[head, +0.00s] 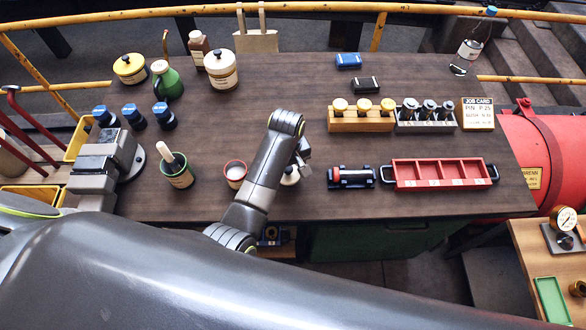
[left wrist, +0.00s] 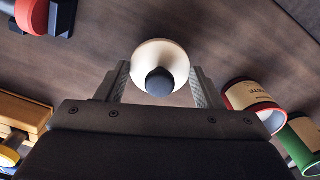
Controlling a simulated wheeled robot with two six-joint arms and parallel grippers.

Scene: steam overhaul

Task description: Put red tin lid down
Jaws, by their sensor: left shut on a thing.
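My left gripper (head: 298,167) is shut on a cream, round lid (head: 289,177) with a dark knob. In the left wrist view the lid (left wrist: 176,52) sits between the two fingers, knob facing the camera. It is over or on the bench, just right of the red tin; I cannot tell whether it touches the wood. The red tin (head: 235,175) stands upright and open, with pale contents, and is apart from the lid. It also shows in the left wrist view (left wrist: 243,97). My right gripper is not in view.
A green tin (head: 180,180) with a handled tool in it stands left of the red tin. A black holder with a red-ended cylinder (head: 352,178) and a red tray (head: 440,160) lie to the right. The bench (head: 270,95) is clear behind the arm.

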